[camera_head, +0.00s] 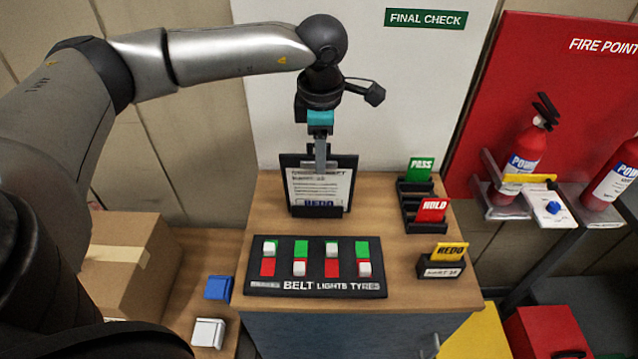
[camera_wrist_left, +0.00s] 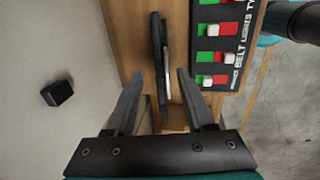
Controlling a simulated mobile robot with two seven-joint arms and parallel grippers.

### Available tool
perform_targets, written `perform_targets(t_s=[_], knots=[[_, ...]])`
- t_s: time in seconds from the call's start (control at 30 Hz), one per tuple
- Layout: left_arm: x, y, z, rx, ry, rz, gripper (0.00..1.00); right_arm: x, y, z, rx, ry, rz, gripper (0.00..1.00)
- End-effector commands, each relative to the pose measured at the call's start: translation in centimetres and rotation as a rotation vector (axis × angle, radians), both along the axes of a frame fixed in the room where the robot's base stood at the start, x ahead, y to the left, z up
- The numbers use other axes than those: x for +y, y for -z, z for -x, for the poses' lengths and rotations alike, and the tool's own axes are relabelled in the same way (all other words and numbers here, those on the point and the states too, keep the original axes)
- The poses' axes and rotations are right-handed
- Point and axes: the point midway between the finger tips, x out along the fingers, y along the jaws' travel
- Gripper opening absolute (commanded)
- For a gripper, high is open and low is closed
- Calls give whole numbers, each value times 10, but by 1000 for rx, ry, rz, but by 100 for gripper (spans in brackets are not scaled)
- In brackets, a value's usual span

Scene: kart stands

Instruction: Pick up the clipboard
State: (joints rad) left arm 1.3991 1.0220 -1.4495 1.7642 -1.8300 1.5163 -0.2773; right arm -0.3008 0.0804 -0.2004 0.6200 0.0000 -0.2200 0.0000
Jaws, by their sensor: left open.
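The clipboard (camera_head: 335,187) is a dark board with a white printed sheet. It stands upright in a dark stand at the back of the wooden counter. My left gripper (camera_head: 320,160) is open and points down at the clipboard's upper part, covering some of it in the head view. In the left wrist view the clipboard (camera_wrist_left: 160,55) shows nearly edge-on, ahead of and between the two spread fingers of my left gripper (camera_wrist_left: 160,76). I cannot tell whether a finger touches it. My right gripper is not in view.
A black switch panel (camera_head: 315,278) lies in front of the clipboard on the counter (camera_head: 395,290). Green, red and yellow cards stand in a black rack (camera_head: 411,222) and a holder (camera_head: 440,270) to the right. A pale wall rises close behind.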

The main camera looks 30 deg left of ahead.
Motion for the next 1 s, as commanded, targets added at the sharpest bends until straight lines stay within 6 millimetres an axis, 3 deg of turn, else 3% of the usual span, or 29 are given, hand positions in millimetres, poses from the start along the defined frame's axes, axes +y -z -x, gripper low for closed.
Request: perform_targets(t_s=[0.17,0.43,0.73,1.0], knots=[[1,12,0,1,1,0,54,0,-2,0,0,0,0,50],[5,50,-2,1,0,0,54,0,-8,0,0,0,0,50],[5,56,-3,-1,0,1,54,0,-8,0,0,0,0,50],[5,56,-3,-1,0,1,26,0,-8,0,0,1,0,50]])
